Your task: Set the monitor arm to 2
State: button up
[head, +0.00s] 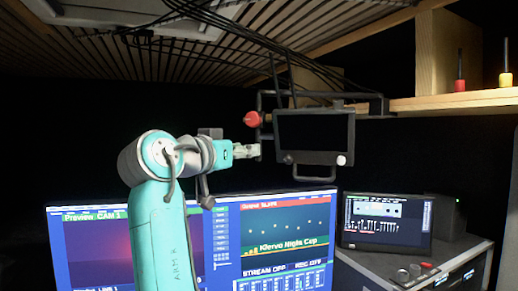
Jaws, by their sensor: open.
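The monitor arm (375,103) is a dark bracket at the upper right, below a wooden shelf. It carries a small black monitor (314,133) with a dark screen. A red knob (252,119) sits at the left end of the mount. No position number on the monitor arm can be read. My gripper (256,150) is at the end of my teal arm, just below the red knob and left of the small monitor. It looks open and empty; whether it touches the frame is unclear.
Large screens (285,240) stand below and behind my arm. A smaller mixer screen (386,222) stands on a black case (450,265) at the lower right. Cables (240,35) hang from the slatted ceiling.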

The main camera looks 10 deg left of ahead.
jog(key=x, duration=0.6)
jog(key=shift+w+d, duration=0.1)
jog(key=shift+w, duration=0.25)
jog(key=shift+c, duration=0.2)
grip_shut()
